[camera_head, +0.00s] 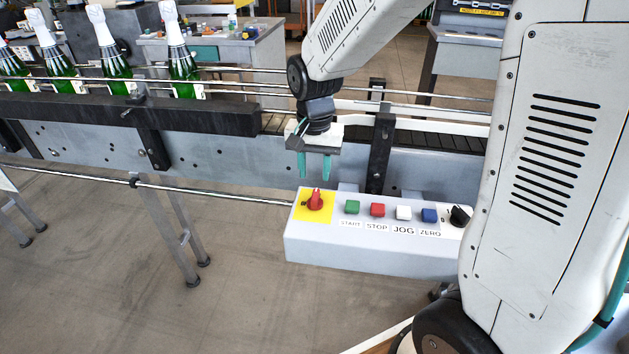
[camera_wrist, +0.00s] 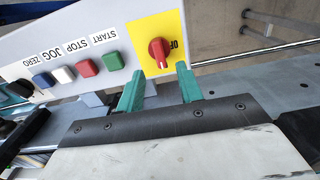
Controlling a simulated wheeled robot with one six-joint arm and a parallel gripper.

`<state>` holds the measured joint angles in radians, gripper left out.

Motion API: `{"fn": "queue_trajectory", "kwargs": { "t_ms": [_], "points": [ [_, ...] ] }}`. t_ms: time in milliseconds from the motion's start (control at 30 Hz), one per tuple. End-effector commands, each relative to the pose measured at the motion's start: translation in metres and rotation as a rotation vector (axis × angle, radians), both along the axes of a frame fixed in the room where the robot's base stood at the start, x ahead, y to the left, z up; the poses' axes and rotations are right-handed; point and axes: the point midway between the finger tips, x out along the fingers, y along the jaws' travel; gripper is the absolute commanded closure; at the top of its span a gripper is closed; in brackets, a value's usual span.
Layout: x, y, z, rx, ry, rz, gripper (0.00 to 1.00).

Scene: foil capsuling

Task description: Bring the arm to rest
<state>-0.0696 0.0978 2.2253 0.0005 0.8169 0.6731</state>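My gripper (camera_head: 314,166) hangs fingers-down just above the back left part of the grey control box (camera_head: 350,248). Its two green fingers are spread apart with nothing between them; this gap also shows in the wrist view (camera_wrist: 160,88). A red rotary switch (camera_head: 315,200) on a yellow plate sits close to the fingertips, apart from them as far as I can tell. In the wrist view the red switch (camera_wrist: 159,50) lies just beyond the fingers, beside the word OFF.
The box carries green (camera_head: 352,207), red (camera_head: 377,210), white (camera_head: 403,213) and blue (camera_head: 429,215) buttons and a black knob (camera_head: 459,215). Behind it runs a conveyor with rails (camera_head: 240,200) and several foil-topped green bottles (camera_head: 183,65) at left. Open floor (camera_head: 240,300) lies in front.

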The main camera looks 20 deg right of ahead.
Motion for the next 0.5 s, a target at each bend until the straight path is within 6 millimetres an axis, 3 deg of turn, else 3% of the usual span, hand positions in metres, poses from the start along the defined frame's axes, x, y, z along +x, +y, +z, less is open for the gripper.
{"fn": "queue_trajectory", "kwargs": {
  "t_ms": [500],
  "points": [
    [-0.0005, 0.0001, 0.007, 0.0, 0.001, 0.0, 0.64]
  ]
}}
